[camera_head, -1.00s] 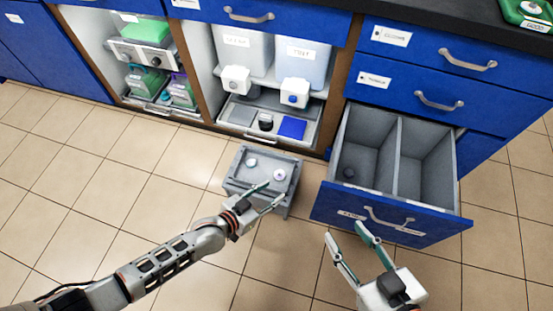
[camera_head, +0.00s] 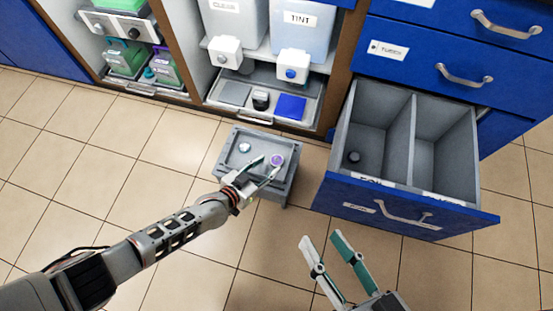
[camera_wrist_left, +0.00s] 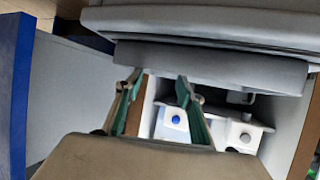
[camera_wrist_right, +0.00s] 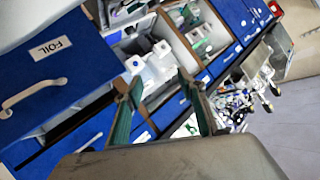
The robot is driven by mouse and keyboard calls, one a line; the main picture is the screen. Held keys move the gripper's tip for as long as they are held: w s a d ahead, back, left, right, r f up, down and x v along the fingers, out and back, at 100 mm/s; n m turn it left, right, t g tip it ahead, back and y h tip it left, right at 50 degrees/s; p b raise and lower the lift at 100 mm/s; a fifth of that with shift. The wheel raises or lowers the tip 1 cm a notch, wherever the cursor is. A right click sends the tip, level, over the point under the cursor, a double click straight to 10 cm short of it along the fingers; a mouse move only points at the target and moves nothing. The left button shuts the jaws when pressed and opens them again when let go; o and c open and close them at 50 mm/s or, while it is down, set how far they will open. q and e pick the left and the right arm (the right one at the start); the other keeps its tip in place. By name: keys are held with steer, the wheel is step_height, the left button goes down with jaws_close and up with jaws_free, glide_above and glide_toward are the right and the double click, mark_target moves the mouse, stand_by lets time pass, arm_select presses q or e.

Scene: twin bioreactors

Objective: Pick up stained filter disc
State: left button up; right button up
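A purple-stained filter disc (camera_head: 277,160) lies on top of a small grey stand (camera_head: 232,170). A paler, whitish disc (camera_head: 244,147) lies to its left on the same stand. My left gripper (camera_head: 270,164) is open and empty at the stand's near side, its fingertips close to the purple disc. I cannot tell its exact height or whether it touches the stand. In the left wrist view my left gripper (camera_wrist_left: 160,78) shows spread fingers against the stand's grey edge (camera_wrist_left: 210,66); neither disc is visible there. My right gripper (camera_head: 320,237) is open and empty, below the drawer.
An open blue-fronted drawer (camera_head: 400,207) with two compartments stands right of the stand; a small dark object (camera_head: 353,157) lies in its left compartment. Behind the stand, a cabinet holds two dispensers and a tray with a blue pad (camera_head: 290,106). Tiled floor is free at the left.

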mark_target(275, 161)
arm_select(q)
steer(key=d+f+b, duration=0.1)
steer(key=w+d+f+b, duration=0.1)
steer(key=shift+w+f, duration=0.3)
steer(key=shift+f, duration=0.1)
steer(key=shift+w+d+b, duration=0.3)
steer(key=shift+w, duration=0.2)
steer(key=shift+w+r, duration=0.15)
arm_select(e)
steer(key=m, duration=0.1)
steer(key=a+m, duration=0.2)
steer(key=shift+s+a+m+t, duration=0.2)
steer(key=shift+s+m+t, duration=0.05)
steer(key=shift+m+t, duration=0.05)
arm_select(q)
steer(key=c, duration=0.5)
